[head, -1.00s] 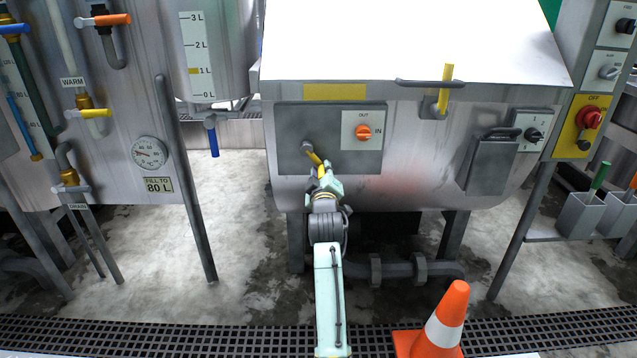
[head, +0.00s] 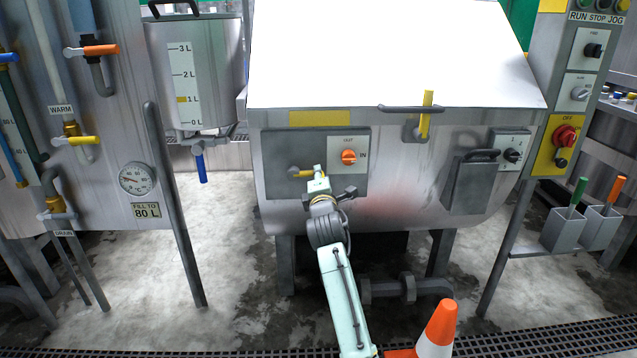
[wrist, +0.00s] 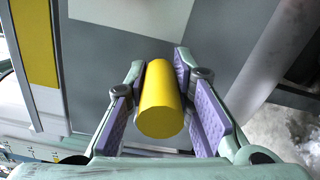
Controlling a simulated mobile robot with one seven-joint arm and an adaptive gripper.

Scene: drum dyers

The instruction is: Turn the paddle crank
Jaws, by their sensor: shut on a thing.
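The paddle crank has a yellow handle (head: 303,174) and sits on a dark grey plate (head: 270,165) at the left of the steel drum's front. In the head view its handle end lies to the right of the hub, nearly level with it. My gripper (head: 316,180) is at the handle and partly hides it. In the wrist view the yellow handle (wrist: 160,100) shows end-on between the purple pads of my gripper (wrist: 163,90), which is shut on it. The hub is hidden in the wrist view.
A yellow lid handle (head: 426,113) is above right. A grey box (head: 478,182) juts out further right. A traffic cone (head: 436,328) stands near my arm. Valves line the left tank (head: 115,110).

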